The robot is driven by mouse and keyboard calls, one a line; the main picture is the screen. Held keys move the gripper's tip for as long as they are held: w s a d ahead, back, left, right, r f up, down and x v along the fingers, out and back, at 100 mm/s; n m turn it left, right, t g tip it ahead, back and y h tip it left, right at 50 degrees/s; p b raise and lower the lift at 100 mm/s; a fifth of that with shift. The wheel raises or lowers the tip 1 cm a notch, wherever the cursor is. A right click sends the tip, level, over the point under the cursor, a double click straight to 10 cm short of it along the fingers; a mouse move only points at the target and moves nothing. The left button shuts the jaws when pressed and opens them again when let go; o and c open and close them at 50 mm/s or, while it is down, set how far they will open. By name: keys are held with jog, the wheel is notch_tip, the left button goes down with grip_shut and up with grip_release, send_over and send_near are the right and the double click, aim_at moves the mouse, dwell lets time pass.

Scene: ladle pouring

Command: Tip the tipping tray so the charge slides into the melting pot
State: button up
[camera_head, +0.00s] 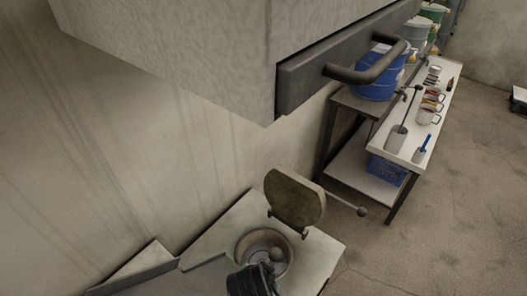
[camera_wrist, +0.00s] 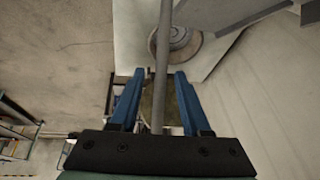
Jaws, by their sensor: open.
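The melting pot (camera_head: 262,240) is a round, open well in a pale block at the lower middle of the head view. An olive lid plate (camera_head: 295,197) stands raised behind it. A grey angled plate (camera_head: 205,280) at its left looks like the tipping tray; its load cannot be seen. In the wrist view the round pot (camera_wrist: 190,51) is ahead and the grey plate (camera_wrist: 235,12) is at upper right. My gripper (camera_wrist: 159,75) is open, with a grey rod (camera_wrist: 162,60) between its blue fingers. I cannot tell whether they touch it or what it belongs to.
A large pale hood (camera_head: 170,45) with a dark bar handle (camera_head: 365,65) hangs overhead. A lid lever with a ball end (camera_head: 362,211) sticks out right. A workbench (camera_head: 425,130) with cups and drums stands farther right. The floor (camera_head: 450,220) at lower right is clear.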

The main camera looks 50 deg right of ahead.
jog(key=shift+x, duration=1.65)
jog(key=shift+c, duration=0.2)
grip_shut()
